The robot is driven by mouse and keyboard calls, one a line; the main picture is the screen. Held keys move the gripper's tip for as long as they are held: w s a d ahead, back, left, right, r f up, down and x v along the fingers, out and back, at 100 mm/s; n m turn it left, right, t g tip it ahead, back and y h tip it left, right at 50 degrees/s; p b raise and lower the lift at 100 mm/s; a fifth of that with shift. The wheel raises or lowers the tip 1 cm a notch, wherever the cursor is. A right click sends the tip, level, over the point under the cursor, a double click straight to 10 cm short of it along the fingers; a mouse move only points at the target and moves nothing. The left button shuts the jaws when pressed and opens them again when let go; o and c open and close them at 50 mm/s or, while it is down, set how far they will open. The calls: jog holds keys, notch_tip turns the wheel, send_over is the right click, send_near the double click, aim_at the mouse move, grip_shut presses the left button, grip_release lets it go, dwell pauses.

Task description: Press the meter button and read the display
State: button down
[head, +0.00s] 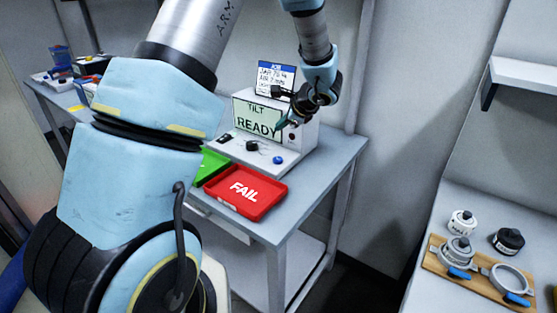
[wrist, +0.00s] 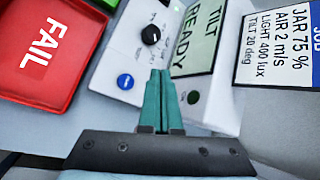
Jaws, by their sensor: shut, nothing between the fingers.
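The meter (head: 303,143) is a white box on the table, and its pale green display (head: 258,117) reads "TILT READY". The display also shows in the wrist view (wrist: 203,37). On its sloping front panel are a black knob (wrist: 150,35) and a blue button (wrist: 125,82). A small dark green round button (wrist: 193,97) sits beside the display. My gripper (wrist: 160,73) has its teal fingers together and empty, over the panel between the blue button and the green one. In the head view my gripper (head: 283,132) is in front of the display's right edge. Contact cannot be told.
A red FAIL tray (head: 246,190) and a partly hidden green tray (head: 210,165) lie in front of the meter. A job card (head: 262,77) stands behind it, reading "JAR 75 %, AIR 2 m/s, LIGHT 400 lux, TILT 20 deg". A wooden board (head: 437,262) with sensor parts is on the right bench.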

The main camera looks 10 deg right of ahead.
aim_at(281, 160)
notch_tip(281, 160, down, 8)
jog(key=b, duration=0.5)
jog(key=shift+f+b, duration=0.4)
jog(key=shift+b, duration=0.3)
dwell(1.3)
jog(key=shift+f+b, duration=0.4)
jog(key=shift+b, duration=0.25)
jog(key=shift+f+b, duration=0.4)
jog(key=shift+b, duration=0.15)
dwell(0.6)
jog(key=shift+r, duration=0.1)
jog(key=shift+r+p, duration=0.45)
jog(key=shift+r, duration=0.3)
